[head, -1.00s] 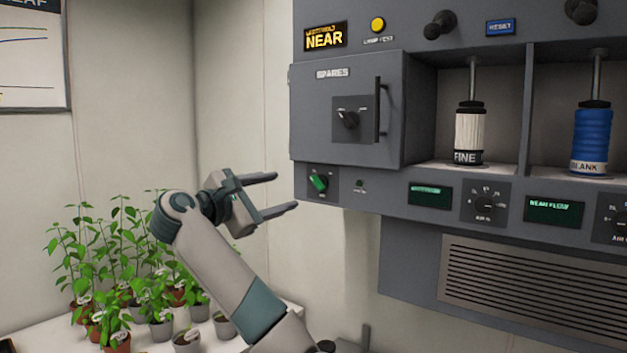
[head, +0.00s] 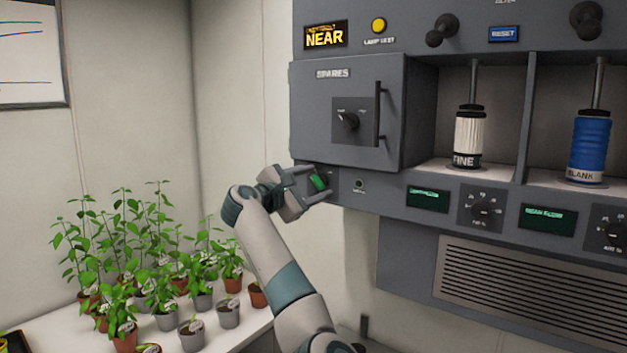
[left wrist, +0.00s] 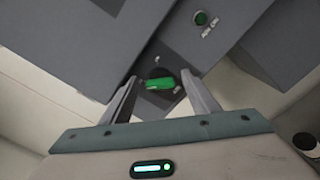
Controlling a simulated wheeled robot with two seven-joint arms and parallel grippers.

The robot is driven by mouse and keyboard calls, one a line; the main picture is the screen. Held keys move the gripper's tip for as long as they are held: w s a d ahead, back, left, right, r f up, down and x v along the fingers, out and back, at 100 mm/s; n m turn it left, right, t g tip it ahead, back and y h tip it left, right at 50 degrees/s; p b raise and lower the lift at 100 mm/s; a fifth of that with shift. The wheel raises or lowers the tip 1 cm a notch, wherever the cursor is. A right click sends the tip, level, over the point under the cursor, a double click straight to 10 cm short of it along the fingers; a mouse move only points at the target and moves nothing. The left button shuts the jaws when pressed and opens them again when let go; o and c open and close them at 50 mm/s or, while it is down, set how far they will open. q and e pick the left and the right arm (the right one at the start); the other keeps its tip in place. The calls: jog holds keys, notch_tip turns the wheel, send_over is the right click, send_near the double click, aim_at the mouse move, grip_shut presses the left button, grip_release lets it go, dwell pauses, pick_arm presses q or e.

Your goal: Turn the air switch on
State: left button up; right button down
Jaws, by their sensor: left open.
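The green switch knob (head: 319,181) is on the lower left of the grey wall panel, under the SPARES door. My left gripper (head: 316,183) is at the knob, with its fingers open on either side of it. In the left wrist view the green knob (left wrist: 160,83) shows between the two spread fingertips (left wrist: 160,90). I cannot tell whether the fingers touch it. A small round indicator (head: 359,185) sits right of the knob; it looks dark in the head view and green in the left wrist view (left wrist: 201,18). My right gripper is not in view.
The SPARES door (head: 349,115) with its black handle (head: 378,113) is just above my left gripper. Filter cartridges, FINE (head: 468,138) and BLANK (head: 589,145), hang to the right. Potted plants (head: 160,270) stand on a white table (head: 60,325) at lower left.

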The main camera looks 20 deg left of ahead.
pick_arm(q)
jog(key=shift+c, duration=0.3)
jog(key=c, duration=1)
